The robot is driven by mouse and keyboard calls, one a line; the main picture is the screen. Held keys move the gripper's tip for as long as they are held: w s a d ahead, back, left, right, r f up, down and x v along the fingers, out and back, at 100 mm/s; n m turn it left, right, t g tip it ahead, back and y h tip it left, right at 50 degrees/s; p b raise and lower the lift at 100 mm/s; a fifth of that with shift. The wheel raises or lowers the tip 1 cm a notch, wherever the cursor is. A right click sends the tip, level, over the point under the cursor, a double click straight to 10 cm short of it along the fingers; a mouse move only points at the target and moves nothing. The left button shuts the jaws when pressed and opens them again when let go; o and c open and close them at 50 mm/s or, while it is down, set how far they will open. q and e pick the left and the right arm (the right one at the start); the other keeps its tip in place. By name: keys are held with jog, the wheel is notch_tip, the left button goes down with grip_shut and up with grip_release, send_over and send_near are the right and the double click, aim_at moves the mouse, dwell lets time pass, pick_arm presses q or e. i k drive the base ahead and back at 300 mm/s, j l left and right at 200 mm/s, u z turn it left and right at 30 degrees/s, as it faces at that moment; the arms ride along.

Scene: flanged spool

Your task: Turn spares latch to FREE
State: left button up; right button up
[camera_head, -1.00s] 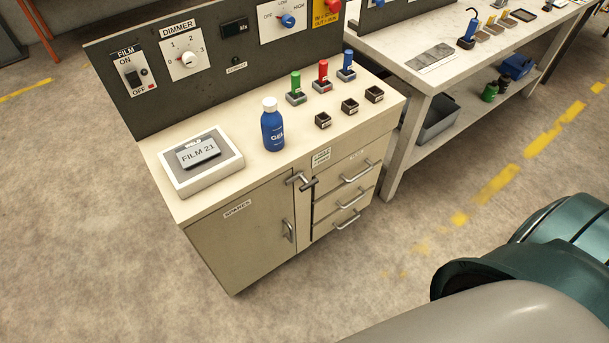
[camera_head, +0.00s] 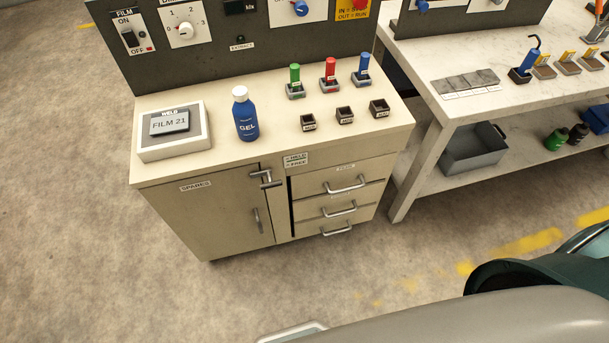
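The spares latch (camera_head: 265,180) is a metal handle at the upper right corner of the SPARES door (camera_head: 215,215). Its bar lies roughly level, pointing right. A small label (camera_head: 296,160) to its upper right reads HELD above FREE. The bar's exact setting against these words is hard to tell. The SPARES door looks shut and has a vertical handle (camera_head: 257,220). Neither gripper's fingers show. One of my arms fills the lower right, well in front of the cabinet.
On the cabinet top stand a FILM 21 tray (camera_head: 172,150), a blue GEL bottle (camera_head: 246,118), several coloured pegs in holders and small dark cups. Three drawers (camera_head: 335,210) are right of the latch. A second bench (camera_head: 440,60) stands at the right. Floor in front is open.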

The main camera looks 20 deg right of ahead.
aim_at(268, 171)
jog(key=k+l, duration=0.1)
jog(key=l, duration=1.2)
jog(key=k, duration=0.05)
